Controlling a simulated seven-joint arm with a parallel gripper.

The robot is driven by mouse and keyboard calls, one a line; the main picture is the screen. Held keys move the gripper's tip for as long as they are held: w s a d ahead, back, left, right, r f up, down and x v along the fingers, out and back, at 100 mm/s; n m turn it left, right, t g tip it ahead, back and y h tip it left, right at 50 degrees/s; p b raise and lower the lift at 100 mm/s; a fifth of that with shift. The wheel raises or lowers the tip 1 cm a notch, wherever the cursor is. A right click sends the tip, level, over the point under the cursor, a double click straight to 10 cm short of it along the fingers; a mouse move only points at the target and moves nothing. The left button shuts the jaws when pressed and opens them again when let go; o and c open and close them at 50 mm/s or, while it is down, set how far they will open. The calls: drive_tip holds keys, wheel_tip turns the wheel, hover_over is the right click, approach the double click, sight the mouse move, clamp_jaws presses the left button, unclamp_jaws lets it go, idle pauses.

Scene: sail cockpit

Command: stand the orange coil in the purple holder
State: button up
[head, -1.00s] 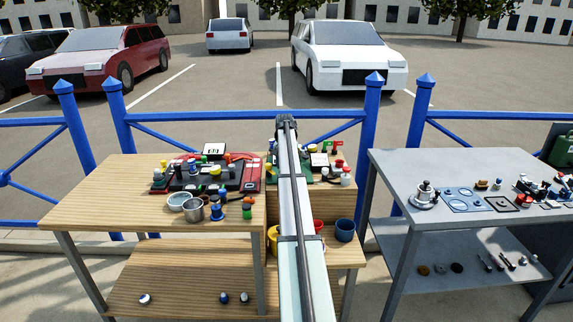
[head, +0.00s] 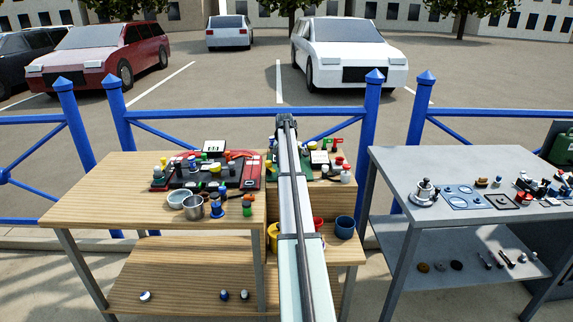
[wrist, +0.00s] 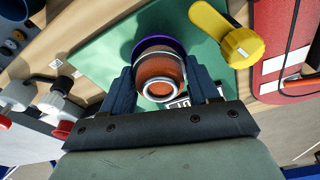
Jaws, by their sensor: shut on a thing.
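In the wrist view, the orange coil (wrist: 159,72) has a pale grey ring at its near end. My gripper (wrist: 159,78) is shut on it, with one dark blue finger on each side. The purple holder (wrist: 157,42) shows as a curved purple rim just beyond the coil's far end, over the green board. The coil overlaps the holder and hides most of it. I cannot tell whether the coil's far end is inside the holder or just above it. In the head view my arm hides the gripper, coil and holder.
A yellow knob-like piece (wrist: 228,38) stands close to the right on the green board (wrist: 105,50). A red board (wrist: 270,30) lies further right. White and black fittings (wrist: 60,95) are at the left. In the head view, the wooden table (head: 100,190) holds several small parts.

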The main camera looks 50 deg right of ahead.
drive_tip(key=shift+r, duration=0.7)
drive_tip(key=shift+f, duration=0.8)
idle(0.8)
drive_tip(key=o, duration=0.9)
drive_tip(key=shift+s, duration=0.1)
drive_tip(key=shift+c, duration=0.2)
drive_tip(key=shift+f, duration=0.1)
drive_tip(key=shift+s+a+r, duration=0.1)
drive_tip(key=shift+a+r, duration=0.15)
drive_tip(key=shift+r, duration=1.6)
drive_tip(key=shift+s+a+r, duration=0.15)
drive_tip(key=shift+a+r, duration=0.1)
drive_tip(key=shift+r, duration=1.55)
drive_tip(key=shift+s+a+r, duration=0.1)
drive_tip(key=shift+a+r, duration=0.15)
drive_tip(key=shift+r, duration=1.6)
